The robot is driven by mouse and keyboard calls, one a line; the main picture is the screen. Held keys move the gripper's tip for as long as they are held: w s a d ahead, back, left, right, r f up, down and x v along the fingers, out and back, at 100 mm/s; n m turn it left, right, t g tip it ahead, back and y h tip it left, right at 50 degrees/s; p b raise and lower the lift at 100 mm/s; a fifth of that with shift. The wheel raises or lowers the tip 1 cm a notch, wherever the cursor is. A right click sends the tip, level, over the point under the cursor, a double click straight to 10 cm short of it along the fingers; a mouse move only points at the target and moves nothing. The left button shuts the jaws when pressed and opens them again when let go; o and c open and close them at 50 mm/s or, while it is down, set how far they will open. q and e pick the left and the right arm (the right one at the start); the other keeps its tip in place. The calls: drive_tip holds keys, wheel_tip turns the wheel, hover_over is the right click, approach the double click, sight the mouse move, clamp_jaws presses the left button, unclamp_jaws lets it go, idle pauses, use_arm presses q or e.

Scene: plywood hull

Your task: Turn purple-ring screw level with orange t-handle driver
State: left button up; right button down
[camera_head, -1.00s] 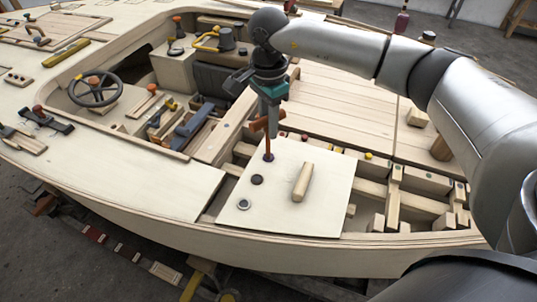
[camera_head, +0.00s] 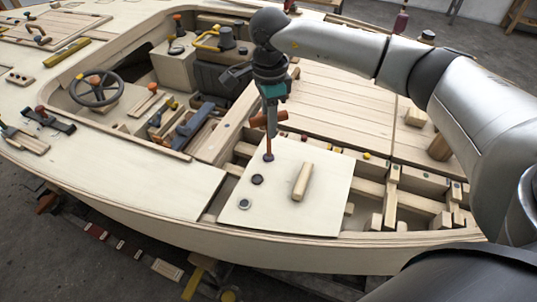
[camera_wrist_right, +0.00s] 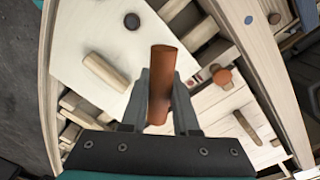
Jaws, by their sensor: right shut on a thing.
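My right gripper (camera_head: 270,113) is shut on the crossbar of the orange t-handle driver (camera_head: 268,140). In the right wrist view the driver's orange bar (camera_wrist_right: 162,85) sits between the two fingers. The driver stands about upright, its tip at the farthest of three screws (camera_head: 268,157) on the pale panel (camera_head: 325,190). The tip hides most of this screw, and I cannot make out a purple ring. Two other dark round screws, a middle one (camera_head: 257,180) and a near one (camera_head: 244,204), lie in line. My left gripper is not in view.
A wooden grip bar (camera_head: 300,182) stands up on the panel right of the screws. Open framing (camera_head: 395,185) lies to the right. A steering wheel (camera_head: 94,88) and a seat (camera_head: 217,80) are to the left. The panel's near part is clear.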

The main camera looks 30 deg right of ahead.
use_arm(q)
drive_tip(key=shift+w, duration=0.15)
use_arm(e)
drive_tip(key=shift+n, duration=0.4)
drive_tip(key=n+b, duration=0.1)
drive_tip(key=n, duration=0.2)
drive_tip(key=n+b, duration=0.1)
drive_tip(key=n, duration=0.2)
drive_tip(key=shift+w+n, duration=0.1)
drive_tip(key=shift+n, duration=0.2)
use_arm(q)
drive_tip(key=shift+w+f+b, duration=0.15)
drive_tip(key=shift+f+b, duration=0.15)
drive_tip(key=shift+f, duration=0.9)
use_arm(e)
drive_tip(key=shift+n, duration=0.9)
